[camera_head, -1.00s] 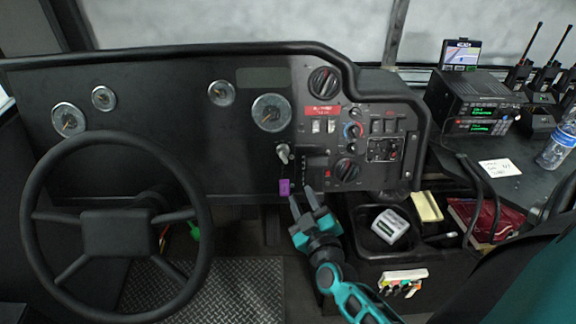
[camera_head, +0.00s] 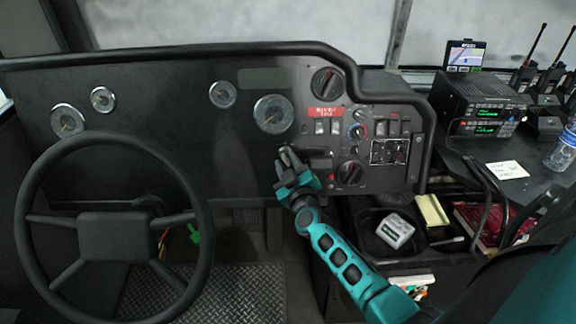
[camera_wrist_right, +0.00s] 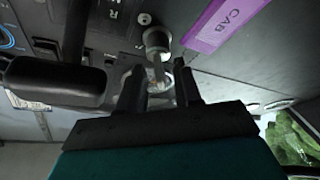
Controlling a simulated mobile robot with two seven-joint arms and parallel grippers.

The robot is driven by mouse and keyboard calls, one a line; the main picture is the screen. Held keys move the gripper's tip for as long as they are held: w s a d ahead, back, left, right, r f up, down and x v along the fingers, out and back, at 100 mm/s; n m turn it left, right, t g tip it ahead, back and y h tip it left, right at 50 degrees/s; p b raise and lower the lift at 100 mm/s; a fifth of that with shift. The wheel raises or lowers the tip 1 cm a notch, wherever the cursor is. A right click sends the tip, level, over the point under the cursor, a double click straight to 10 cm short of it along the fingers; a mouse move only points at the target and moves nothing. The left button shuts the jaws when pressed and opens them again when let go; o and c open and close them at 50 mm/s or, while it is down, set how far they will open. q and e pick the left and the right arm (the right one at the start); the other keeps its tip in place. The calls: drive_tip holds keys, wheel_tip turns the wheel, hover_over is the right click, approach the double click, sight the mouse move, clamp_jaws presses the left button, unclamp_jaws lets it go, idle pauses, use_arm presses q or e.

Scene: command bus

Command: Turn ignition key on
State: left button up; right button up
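The ignition switch (camera_wrist_right: 156,40) is a round metal cylinder on the dark dashboard. A small brassy key (camera_wrist_right: 158,72) sticks out of it in the right wrist view. A purple tag (camera_wrist_right: 225,22) reading CAB hangs beside it. My right gripper (camera_wrist_right: 159,88) is open, with one dark finger on each side of the key and gaps showing between. In the head view, my right gripper (camera_head: 288,162) is at the switch and hides most of the key and the tag. My left gripper is not in view.
A dark lever knob (camera_wrist_right: 58,80) is close to the left of my right fingers in the wrist view. The steering wheel (camera_head: 112,232) stands at left. Dashboard knobs (camera_head: 348,172) are just right of the gripper. A console bin (camera_head: 372,245) lies below right.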

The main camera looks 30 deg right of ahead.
clamp_jaws()
drive_tip(key=shift+r, duration=0.2)
idle(1.2)
